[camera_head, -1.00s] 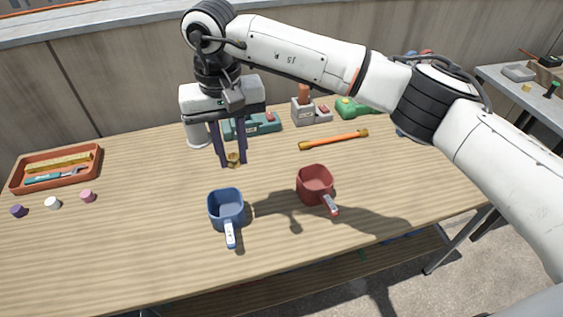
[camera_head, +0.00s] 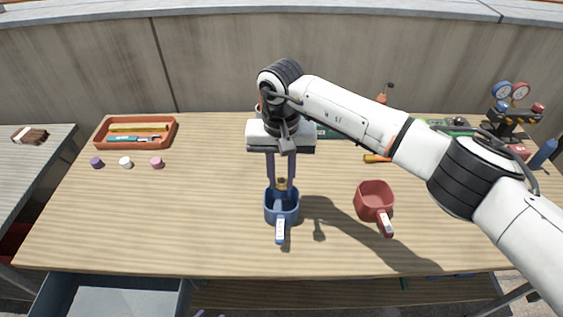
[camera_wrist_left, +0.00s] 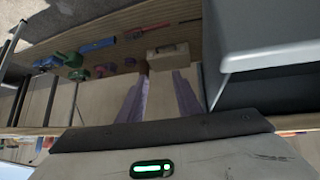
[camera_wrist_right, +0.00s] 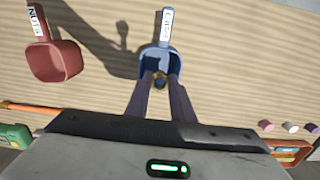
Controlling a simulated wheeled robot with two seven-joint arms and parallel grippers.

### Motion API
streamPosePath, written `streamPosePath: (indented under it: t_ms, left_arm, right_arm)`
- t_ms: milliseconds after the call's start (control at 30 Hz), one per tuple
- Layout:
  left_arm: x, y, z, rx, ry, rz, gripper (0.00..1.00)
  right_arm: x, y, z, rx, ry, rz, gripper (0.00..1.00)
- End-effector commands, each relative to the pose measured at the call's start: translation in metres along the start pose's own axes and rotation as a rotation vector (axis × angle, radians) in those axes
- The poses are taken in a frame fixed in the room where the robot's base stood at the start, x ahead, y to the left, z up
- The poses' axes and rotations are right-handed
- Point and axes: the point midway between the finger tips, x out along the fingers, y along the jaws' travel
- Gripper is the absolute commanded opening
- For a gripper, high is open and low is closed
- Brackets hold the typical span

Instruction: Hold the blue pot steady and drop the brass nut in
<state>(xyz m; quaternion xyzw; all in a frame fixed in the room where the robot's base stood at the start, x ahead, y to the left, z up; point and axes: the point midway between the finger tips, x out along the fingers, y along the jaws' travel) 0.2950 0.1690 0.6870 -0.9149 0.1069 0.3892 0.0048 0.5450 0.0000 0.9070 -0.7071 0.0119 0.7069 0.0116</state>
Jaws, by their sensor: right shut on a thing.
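The blue pot (camera_head: 282,212) stands upright on the wooden table, its labelled handle toward me; it also shows in the right wrist view (camera_wrist_right: 161,56). My right gripper (camera_head: 282,186) points down at the pot's mouth, shut on the small brass nut (camera_wrist_right: 159,80). The nut shows at the far part of the opening; I cannot tell whether it is above or just inside the rim. My left gripper (camera_wrist_left: 160,75) shows only fingers, apart and empty, below the tabletop near a drawer or shelf. It does not touch the pot.
A red pot (camera_head: 374,198), its handle labelled NUTS in the right wrist view, stands right of the blue one. Purple, white and pink caps (camera_head: 126,162) lie left, before an orange tray (camera_head: 172,134). Tools line the back. The table's left front is clear.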

Motion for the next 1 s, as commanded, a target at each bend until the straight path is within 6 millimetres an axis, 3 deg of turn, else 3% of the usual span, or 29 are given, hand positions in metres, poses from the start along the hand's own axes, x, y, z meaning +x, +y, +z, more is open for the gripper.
streamPosePath:
  t_ms: [167,500,1000]
  left_arm:
    - [0.0,0.0,0.0,0.0,0.0,0.0,0.31]
    - [0.0,0.0,0.0,0.0,0.0,0.0,0.31]
    - [0.0,0.0,0.0,0.0,0.0,0.0,0.31]
  right_arm:
    - [0.009,0.0,0.0,-0.001,0.001,0.0,0.0]
    - [0.009,0.0,0.0,-0.001,0.002,0.0,0.0]
    - [-0.047,0.001,-0.001,0.0,0.003,0.0,0.0]
